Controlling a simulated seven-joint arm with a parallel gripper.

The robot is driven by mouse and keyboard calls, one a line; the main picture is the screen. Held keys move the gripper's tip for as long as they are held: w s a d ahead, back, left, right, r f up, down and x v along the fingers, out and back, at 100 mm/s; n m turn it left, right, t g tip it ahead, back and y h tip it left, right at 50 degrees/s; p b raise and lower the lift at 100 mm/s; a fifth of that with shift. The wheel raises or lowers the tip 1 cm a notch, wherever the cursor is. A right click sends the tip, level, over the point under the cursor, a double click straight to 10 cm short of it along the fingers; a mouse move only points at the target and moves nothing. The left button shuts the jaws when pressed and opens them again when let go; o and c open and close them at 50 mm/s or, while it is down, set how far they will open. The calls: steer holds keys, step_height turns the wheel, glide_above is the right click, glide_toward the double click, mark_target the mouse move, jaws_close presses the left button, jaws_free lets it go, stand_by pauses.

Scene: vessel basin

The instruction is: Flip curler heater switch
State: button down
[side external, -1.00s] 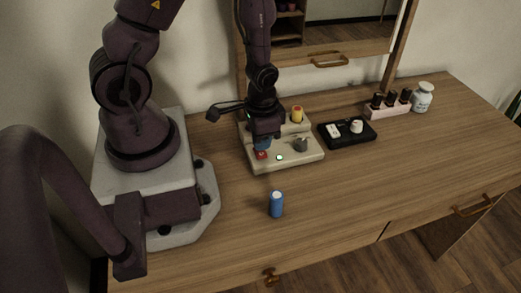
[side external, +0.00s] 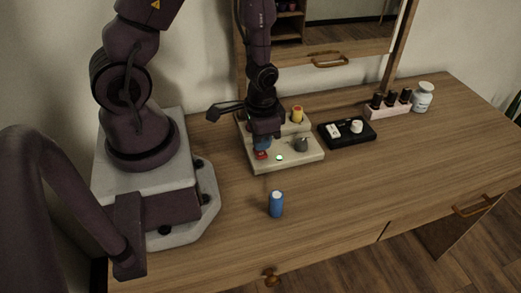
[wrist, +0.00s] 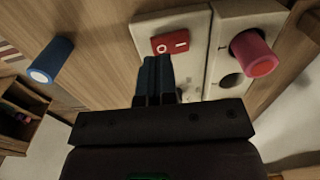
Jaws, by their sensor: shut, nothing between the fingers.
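The curler heater (side external: 290,160) is a cream stepped base on the desk, with a red switch (side external: 261,155) at its front left and a small green light (side external: 280,157) beside it. In the wrist view the red rocker switch (wrist: 171,42) shows white O and I marks. My gripper (side external: 262,146) is over the switch; its blue fingers are shut and empty. In the wrist view the fingertips (wrist: 157,58) are right at the switch's lower edge, by the O side; I cannot tell whether they touch it. The fingers partly hide the heater's left part.
A yellow-topped curler (side external: 297,115) stands on the heater's back step, and a grey knob (side external: 301,144) is at its front. A blue curler (side external: 276,205) stands on the desk in front. A black tray (side external: 347,134) is to the right. The right front desk is clear.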

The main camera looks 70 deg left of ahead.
steer(key=shift+f, duration=1.3)
stand_by(0.7)
steer(key=shift+r, duration=3.5)
steer(key=shift+s, duration=0.1)
steer(key=shift+s+d+g, duration=0.1)
steer(key=shift+s+g, duration=0.2)
steer(key=shift+s, duration=0.05)
step_height(320, 180, up, 14)
steer(key=t, duration=0.2)
glide_above(258, 155)
steer(key=d, duration=0.2)
step_height(258, 155, up, 11)
steer(key=s+d+t, duration=0.2)
steer(key=t, duration=0.2)
steer(key=shift+s+d, duration=0.3)
steer(key=shift+s, duration=0.05)
